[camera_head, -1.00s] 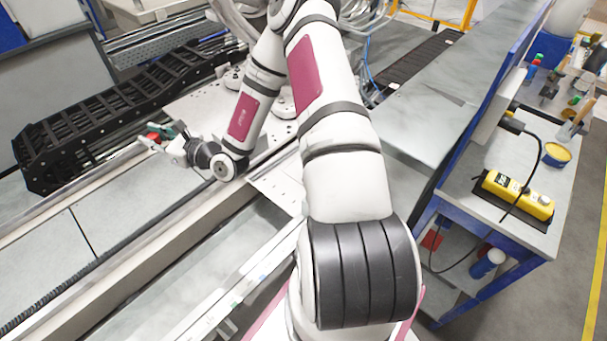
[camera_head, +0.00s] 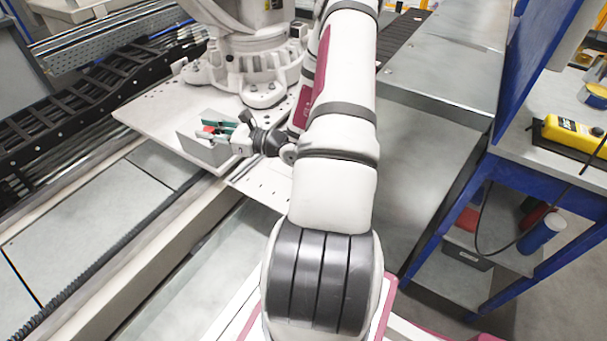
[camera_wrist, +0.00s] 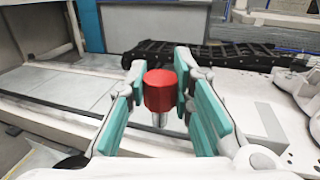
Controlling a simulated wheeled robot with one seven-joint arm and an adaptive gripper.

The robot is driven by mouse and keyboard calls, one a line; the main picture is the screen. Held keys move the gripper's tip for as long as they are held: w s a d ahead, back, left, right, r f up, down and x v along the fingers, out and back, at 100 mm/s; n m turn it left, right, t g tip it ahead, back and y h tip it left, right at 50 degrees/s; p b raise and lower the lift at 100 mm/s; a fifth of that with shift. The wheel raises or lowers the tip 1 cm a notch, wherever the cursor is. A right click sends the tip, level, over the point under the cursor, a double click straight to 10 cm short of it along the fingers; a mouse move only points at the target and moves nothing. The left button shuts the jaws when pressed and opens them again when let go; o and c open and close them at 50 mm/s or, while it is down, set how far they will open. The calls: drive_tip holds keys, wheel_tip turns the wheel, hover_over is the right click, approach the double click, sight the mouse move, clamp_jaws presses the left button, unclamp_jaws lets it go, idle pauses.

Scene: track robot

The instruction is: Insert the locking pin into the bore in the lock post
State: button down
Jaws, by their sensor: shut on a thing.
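The locking pin has a red head (camera_wrist: 160,90) and a short silver shaft (camera_wrist: 158,119) that points down. My gripper (camera_wrist: 161,76) is shut on the pin, with its teal finger pads on either side of the red head. In the head view, the pin's red head (camera_head: 208,128) shows at the tips of my gripper (camera_head: 217,127). A grey upright block (camera_head: 200,151) stands on the white plate just below and beside the gripper. It may be the lock post, but I cannot make out a bore. The gap between shaft and block cannot be judged.
The white drilled plate (camera_head: 148,112) carries a white robot base (camera_head: 250,75) behind my gripper. A black cable chain (camera_head: 75,105) runs along the left. A blue-framed workbench (camera_head: 548,175) with a yellow control box (camera_head: 573,135) stands at the right.

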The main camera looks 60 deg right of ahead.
drive_tip(key=s+d+f+m+h+b, duration=0.5)
drive_tip(key=s+d+f+h+b, duration=0.3)
drive_tip(key=s+d+f+b, duration=1)
drive_tip(key=shift+s+f+g+b, duration=0.3)
drive_tip(key=shift+s+f+b, duration=0.45)
drive_tip(key=shift+s, duration=0.9)
drive_tip(key=shift+f+b, duration=1.95)
drive_tip(key=shift+f, duration=0.95)
drive_tip(key=shift+f+b, duration=0.9)
drive_tip(key=shift+f, duration=0.9)
drive_tip(key=c, duration=1.3)
unclamp_jaws()
drive_tip(key=shift+s, duration=0.1)
